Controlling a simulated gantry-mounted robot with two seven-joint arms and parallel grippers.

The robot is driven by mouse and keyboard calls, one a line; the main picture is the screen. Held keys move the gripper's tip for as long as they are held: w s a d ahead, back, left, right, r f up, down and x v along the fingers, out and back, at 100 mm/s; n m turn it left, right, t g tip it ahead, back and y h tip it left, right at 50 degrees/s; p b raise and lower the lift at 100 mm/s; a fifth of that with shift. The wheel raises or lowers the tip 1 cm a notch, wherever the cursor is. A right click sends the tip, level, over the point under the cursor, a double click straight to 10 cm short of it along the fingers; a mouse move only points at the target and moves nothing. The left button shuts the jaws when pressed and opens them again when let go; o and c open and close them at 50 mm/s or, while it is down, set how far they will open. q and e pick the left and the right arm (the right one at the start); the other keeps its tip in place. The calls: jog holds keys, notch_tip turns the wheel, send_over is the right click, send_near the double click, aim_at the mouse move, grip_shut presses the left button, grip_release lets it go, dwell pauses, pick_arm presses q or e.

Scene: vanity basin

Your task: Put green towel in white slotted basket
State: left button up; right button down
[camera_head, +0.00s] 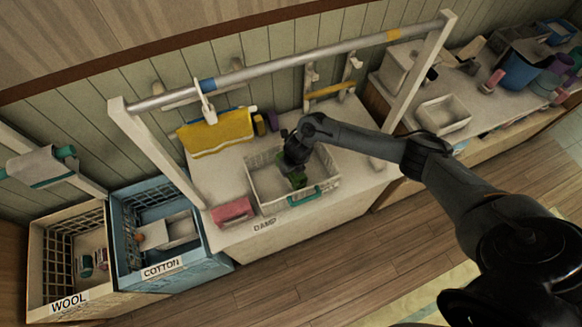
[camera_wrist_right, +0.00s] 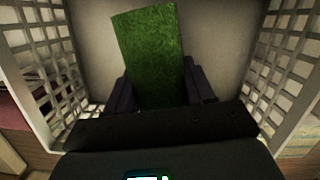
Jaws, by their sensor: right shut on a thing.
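The white slotted basket (camera_head: 262,187) stands on the white counter, near the label "DAMP", with a teal handle at its front edge. My right gripper (camera_head: 295,165) reaches down inside the basket. In the right wrist view my right gripper (camera_wrist_right: 163,95) is shut on the green towel (camera_wrist_right: 150,55), with the basket's slotted walls (camera_wrist_right: 45,75) on both sides. The green towel also shows as a small dark green patch (camera_head: 296,179) in the head view, partly hidden by the gripper. I cannot tell whether the towel touches the basket floor. My left gripper is not in view.
A rail (camera_head: 285,68) on white posts spans above the counter. A yellow towel (camera_head: 215,133) is behind the basket to the left, and a pink item (camera_head: 233,211) lies left of it. A blue "COTTON" crate (camera_head: 160,235) and a "WOOL" crate (camera_head: 70,262) stand at the left.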

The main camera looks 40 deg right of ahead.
jog(key=shift+f+b, duration=0.5)
dwell(0.3)
jog(key=shift+c, duration=1.6)
grip_release()
jog(key=r, duration=0.3)
jog(key=s+r, duration=0.1)
jog(key=r, duration=0.3)
jog(key=s+r+p, duration=0.1)
jog(key=r, duration=0.2)
jog(key=shift+a+r, duration=0.1)
jog(key=shift+r, duration=0.2)
